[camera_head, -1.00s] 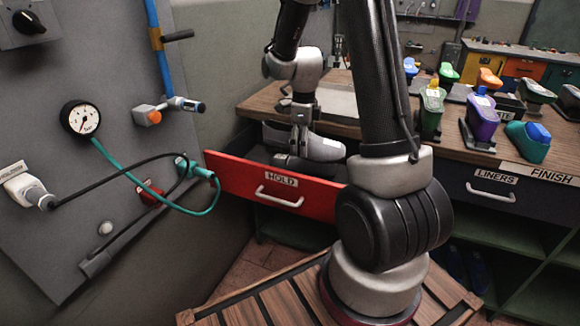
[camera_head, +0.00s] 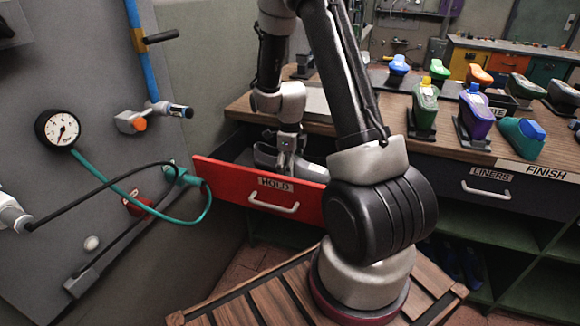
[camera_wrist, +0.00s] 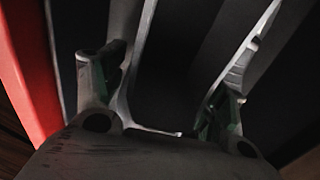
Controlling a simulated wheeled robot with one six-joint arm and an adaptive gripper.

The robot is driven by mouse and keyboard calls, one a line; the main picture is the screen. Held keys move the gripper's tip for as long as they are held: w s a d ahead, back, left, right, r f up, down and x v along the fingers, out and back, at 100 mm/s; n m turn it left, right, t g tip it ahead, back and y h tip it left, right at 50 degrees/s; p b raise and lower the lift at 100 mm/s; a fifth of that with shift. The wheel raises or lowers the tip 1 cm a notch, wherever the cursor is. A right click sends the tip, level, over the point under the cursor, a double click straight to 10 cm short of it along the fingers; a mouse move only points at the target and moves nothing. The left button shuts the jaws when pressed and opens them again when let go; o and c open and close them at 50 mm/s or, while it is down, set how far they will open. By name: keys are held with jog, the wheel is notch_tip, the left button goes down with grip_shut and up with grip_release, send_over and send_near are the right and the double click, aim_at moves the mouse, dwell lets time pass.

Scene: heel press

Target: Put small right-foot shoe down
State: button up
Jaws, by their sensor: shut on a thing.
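My gripper (camera_head: 288,160) points down into the open red-fronted drawer (camera_head: 225,188) labelled HOLD. It is shut on a dark grey shoe, the small right-foot shoe (camera_head: 312,172), low behind the drawer front. In the wrist view my gripper (camera_wrist: 165,100) has a finger on either side of the dark shoe (camera_wrist: 175,65), whose pale edges show. The drawer front hides the shoe's underside, so I cannot tell whether it touches the drawer floor.
The red drawer front also stands close at left in the wrist view (camera_wrist: 30,75). Several coloured shoes on stands occupy the wooden bench (camera_head: 455,148). A wall panel with a gauge (camera_head: 58,129) and a teal hose (camera_head: 112,189) is at left.

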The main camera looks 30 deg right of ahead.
jog(key=shift+f, duration=0.25)
jog(key=shift+f, duration=0.3)
jog(key=o, duration=1.3)
